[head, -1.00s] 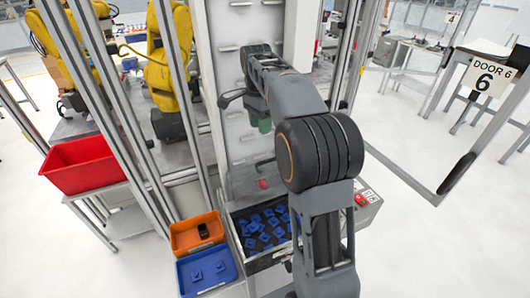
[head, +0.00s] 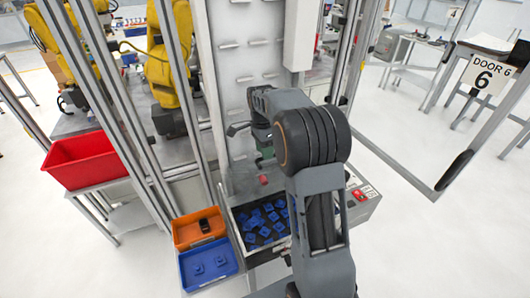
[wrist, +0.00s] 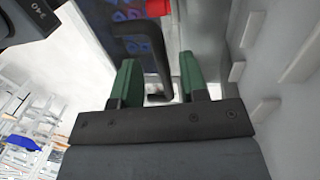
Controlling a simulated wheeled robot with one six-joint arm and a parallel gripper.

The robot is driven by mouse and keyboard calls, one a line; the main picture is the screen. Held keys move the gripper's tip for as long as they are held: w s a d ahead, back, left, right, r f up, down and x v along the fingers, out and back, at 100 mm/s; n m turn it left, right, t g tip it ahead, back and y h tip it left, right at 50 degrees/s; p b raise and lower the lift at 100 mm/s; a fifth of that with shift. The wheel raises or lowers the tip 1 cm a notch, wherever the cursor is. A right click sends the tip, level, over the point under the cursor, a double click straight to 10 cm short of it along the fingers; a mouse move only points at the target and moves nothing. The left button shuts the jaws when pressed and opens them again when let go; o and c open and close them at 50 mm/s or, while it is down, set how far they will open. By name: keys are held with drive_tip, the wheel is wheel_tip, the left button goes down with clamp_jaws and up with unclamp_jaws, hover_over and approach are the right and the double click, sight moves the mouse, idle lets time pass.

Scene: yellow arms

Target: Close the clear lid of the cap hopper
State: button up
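The cap hopper (head: 235,212) is an open-looking metal box holding blue caps (head: 262,222), low in front of the pale column. The clear lid's outline cannot be made out in the head view. My gripper (head: 265,153) hangs above and behind the caps, partly hidden by my arm. In the wrist view its two green fingers (wrist: 158,75) are apart, with nothing seen clamped between them. A dark bent bar (wrist: 155,50), perhaps the lid's handle, shows beyond and between the fingers; contact cannot be told. Blue caps also show in the wrist view (wrist: 138,42).
A red knob-like piece (head: 263,180) sits behind the caps. An orange bin (head: 183,238) and a blue bin (head: 196,281) stand to the left. The column (head: 240,75) with small ledges rises behind. A red button (head: 360,195) is on the right. Metal posts flank the station.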

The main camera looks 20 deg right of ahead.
drive_tip(key=shift+s+f, duration=0.1)
drive_tip(key=shift+f, duration=0.65)
drive_tip(key=shift+c, duration=0.5)
clamp_jaws()
